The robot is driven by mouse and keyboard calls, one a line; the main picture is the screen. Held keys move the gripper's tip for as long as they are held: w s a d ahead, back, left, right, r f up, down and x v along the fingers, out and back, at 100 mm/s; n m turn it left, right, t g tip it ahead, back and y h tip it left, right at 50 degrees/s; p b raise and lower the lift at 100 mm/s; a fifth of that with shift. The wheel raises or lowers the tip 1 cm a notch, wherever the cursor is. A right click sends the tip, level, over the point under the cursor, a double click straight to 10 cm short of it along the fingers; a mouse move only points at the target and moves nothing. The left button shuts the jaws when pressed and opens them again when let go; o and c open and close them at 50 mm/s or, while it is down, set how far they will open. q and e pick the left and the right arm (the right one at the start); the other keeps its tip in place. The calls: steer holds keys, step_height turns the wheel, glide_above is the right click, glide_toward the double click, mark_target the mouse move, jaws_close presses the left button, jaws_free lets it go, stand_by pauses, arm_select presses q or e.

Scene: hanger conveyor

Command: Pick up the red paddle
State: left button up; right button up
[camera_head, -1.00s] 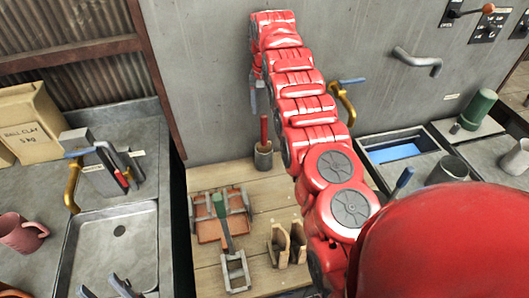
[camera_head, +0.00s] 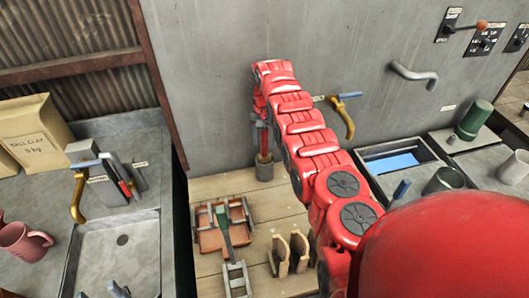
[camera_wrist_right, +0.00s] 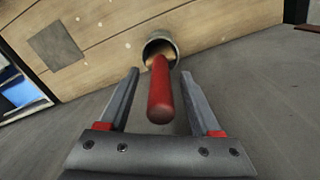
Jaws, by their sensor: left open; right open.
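The red paddle (camera_wrist_right: 160,92) stands handle-up in a round grey cup (camera_wrist_right: 158,44) on the wooden bench. In the right wrist view its red handle shows between the two fingers of my right gripper (camera_wrist_right: 160,85), which is open, with a gap on each side. In the head view the paddle (camera_head: 265,140) is partly hidden by my right arm, and the cup (camera_head: 264,171) is below it. My right gripper (camera_head: 258,130) is beside the handle there. A small dark tip of my left gripper (camera_head: 119,290) shows at the bottom left edge; its fingers are mostly out of frame.
A green-handled tool on a reddish tray (camera_head: 210,240) and wooden blocks (camera_head: 290,252) occupy the bench.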

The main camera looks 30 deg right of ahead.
jaws_close()
stand_by(0.4)
